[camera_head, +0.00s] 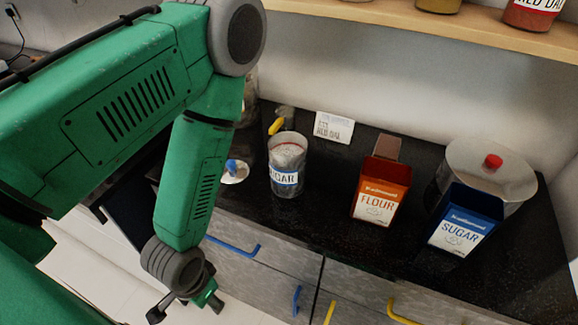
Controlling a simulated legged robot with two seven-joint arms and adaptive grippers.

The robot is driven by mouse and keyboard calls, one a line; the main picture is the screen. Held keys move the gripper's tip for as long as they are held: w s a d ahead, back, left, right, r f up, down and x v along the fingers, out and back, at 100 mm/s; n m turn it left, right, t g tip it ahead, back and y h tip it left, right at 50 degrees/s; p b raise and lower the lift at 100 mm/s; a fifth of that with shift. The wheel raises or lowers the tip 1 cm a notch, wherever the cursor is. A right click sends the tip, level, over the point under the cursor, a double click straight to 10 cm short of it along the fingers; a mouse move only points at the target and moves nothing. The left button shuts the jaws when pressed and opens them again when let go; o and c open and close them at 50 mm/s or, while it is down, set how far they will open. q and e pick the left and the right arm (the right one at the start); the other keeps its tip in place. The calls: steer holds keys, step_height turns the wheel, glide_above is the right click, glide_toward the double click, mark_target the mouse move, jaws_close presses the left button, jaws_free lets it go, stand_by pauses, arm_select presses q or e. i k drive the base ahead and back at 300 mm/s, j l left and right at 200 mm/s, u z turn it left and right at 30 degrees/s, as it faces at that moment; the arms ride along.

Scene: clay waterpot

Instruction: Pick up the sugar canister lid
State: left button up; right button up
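A clear canister with a SUGAR label (287,165) stands uncovered on the black counter, with white contents inside. A pale round lid with a blue knob (235,171) lies on the counter to its left; my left arm is close to its left side in the picture. My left gripper (185,307) hangs low in front of the drawers, below the lid in the picture and apart from it. Its fingers look spread, with nothing between them. My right gripper is not in view.
An orange FLOUR box (378,193) and a blue SUGAR box (464,220) stand to the right. A white card (334,128) stands at the back. Drawer handles (236,247) stick out below the counter.

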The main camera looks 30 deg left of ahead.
mark_target(236, 171)
steer(key=j+u, duration=0.1)
steer(key=u, duration=0.25)
steer(key=j+u, duration=0.1)
steer(key=u, duration=0.25)
steer(key=j+u, duration=0.1)
steer(key=u, duration=0.25)
steer(key=k+j, duration=0.05)
